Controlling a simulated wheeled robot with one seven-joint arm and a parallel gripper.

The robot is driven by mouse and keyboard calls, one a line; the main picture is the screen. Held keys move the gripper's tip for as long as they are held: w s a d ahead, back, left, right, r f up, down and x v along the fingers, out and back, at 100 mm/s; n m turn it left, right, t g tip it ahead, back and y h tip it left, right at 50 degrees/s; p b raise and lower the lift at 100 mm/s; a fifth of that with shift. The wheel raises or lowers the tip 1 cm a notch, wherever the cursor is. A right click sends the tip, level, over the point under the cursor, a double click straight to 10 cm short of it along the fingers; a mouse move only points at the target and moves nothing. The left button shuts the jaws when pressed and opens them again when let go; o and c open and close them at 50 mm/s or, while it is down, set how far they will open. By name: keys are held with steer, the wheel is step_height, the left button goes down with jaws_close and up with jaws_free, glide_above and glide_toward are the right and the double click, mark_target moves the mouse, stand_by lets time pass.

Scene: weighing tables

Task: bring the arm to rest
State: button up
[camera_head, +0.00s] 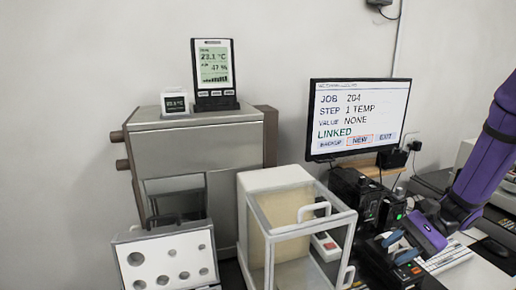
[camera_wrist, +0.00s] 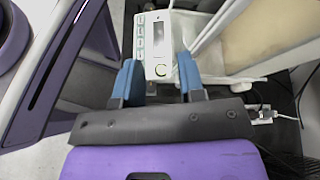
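My arm, purple, reaches in from the right of the head view, with my gripper (camera_head: 399,248) low over the table, beside the dark devices right of the glass-sided weighing chamber (camera_head: 262,182). In the wrist view my gripper (camera_wrist: 159,80) has its two blue fingers spread apart with a clear gap and nothing held between them. A white device with a small display and a button column (camera_wrist: 156,28) shows beyond the fingertips. I cannot tell how far below the fingers it is.
A monitor (camera_head: 335,147) reading JOB 204 stands behind. Dark boxes (camera_head: 347,192) crowd the table near my gripper. A grey cabinet (camera_head: 190,150) carries a temperature display (camera_head: 214,75) and a small cube display (camera_head: 175,104). A white holed rack (camera_head: 150,250) is at lower left.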

steer(key=s+r+n+t+h, duration=0.4)
steer(key=s+r+n+h, duration=0.1)
steer(key=r, duration=0.6)
steer(key=s+a+r+n+t+h, duration=0.1)
steer(key=s+r+n+t+h, duration=0.3)
steer(key=s+r, duration=0.6)
steer(key=r+n+h, duration=0.1)
steer(key=n+h, duration=0.1)
steer(key=h, duration=0.1)
steer(key=shift+s+a+h, duration=0.15)
steer(key=shift+s+h, duration=0.15)
steer(key=shift+h, duration=0.1)
